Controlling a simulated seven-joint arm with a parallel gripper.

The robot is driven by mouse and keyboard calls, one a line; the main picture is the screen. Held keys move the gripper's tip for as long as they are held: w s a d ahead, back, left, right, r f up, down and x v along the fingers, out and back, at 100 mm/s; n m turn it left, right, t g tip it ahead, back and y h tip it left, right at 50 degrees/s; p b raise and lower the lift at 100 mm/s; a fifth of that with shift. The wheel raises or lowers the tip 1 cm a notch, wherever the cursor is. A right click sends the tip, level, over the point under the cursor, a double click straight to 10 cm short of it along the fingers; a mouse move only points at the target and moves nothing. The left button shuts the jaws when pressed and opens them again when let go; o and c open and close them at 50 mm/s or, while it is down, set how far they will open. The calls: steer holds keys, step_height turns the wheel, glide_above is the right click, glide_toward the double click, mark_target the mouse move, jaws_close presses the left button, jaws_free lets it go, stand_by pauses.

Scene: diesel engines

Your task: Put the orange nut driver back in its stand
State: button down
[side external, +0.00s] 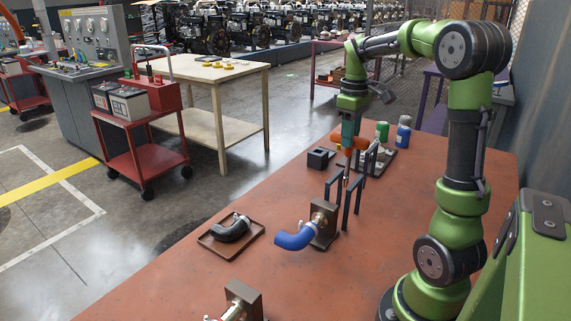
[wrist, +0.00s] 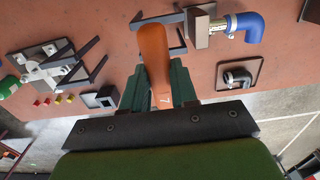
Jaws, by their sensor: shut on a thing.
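The orange nut driver (side external: 350,142) is between the teal fingers of my gripper (side external: 347,128), above the table. In the wrist view my gripper (wrist: 158,90) is shut on its orange handle (wrist: 154,55), which has a pale mark near the fingers. Its lower end is hard to make out against the dark posts in the side view. A small black block with a recess (side external: 320,158) looks like the stand; it sits on the table to the left of the driver. In the wrist view this block (wrist: 100,98) is left of my fingers, and nothing shows in it.
Thin dark upright posts (side external: 357,197) stand close below my gripper. A blue hose (side external: 294,240) on a metal fixture and a tray with a black elbow hose (side external: 231,229) are nearer. A grey plate assembly (wrist: 48,67) and blue canister (side external: 403,136) lie beyond.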

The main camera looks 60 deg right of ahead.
mark_target(348, 155)
steer(key=shift+f, duration=4.75)
steer(key=shift+c, duration=2.2)
jaws_free()
steer(key=shift+r, duration=0.1)
steer(key=shift+r, duration=1.5)
steer(key=shift+r, duration=0.2)
steer(key=shift+r, duration=2.95)
